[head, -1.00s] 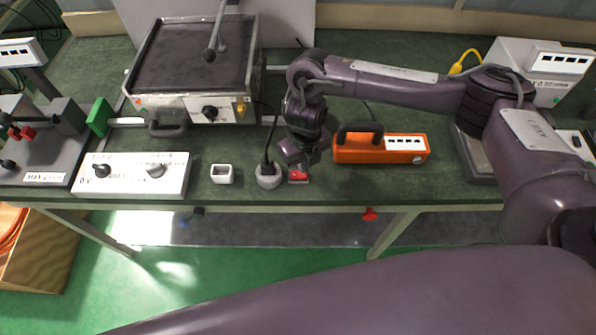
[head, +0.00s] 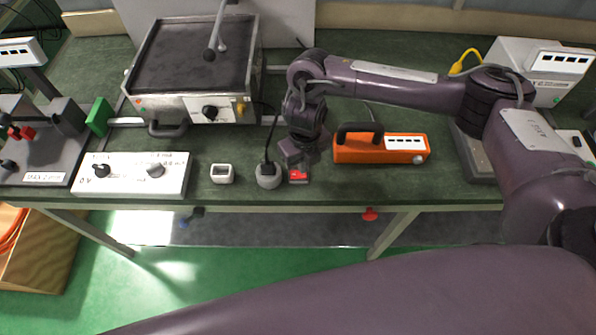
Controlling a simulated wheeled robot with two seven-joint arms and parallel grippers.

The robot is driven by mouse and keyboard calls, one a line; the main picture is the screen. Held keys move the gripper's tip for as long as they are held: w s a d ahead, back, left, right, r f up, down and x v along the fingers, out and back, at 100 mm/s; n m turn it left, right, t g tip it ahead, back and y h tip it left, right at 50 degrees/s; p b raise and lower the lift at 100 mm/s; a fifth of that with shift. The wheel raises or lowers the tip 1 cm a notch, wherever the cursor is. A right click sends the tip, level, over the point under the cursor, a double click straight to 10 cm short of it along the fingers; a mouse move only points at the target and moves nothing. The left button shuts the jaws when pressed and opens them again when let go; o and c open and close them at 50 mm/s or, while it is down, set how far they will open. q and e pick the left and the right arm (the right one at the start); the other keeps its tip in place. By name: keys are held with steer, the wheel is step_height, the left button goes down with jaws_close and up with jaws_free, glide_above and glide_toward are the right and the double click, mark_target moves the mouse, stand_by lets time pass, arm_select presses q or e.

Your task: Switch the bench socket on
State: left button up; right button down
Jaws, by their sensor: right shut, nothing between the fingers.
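The bench socket is a round grey socket (head: 268,176) near the front edge of the bench, with a black plug and cable in it. A red rocker switch (head: 298,175) on a dark base stands just right of it. My right gripper (head: 298,163) points down just behind and above the red switch. It is shut and empty, and its tips look apart from the switch. Whether the switch is on or off is too small to tell. My left gripper is not in view.
An orange box (head: 380,149) with a black handle stands close right of my gripper. A small white cup-like block (head: 222,174) and a white control box (head: 130,174) are to the left. A hot plate unit (head: 190,70) is behind. The bench's front edge is close.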

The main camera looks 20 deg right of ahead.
steer(key=shift+f+b, duration=0.8)
steer(key=shift+f, duration=0.2)
steer(key=shift+s, duration=0.1)
stand_by(0.3)
step_height(320, 180, up, 7)
steer(key=p, duration=0.6)
steer(key=shift+r, duration=0.1)
stand_by(0.3)
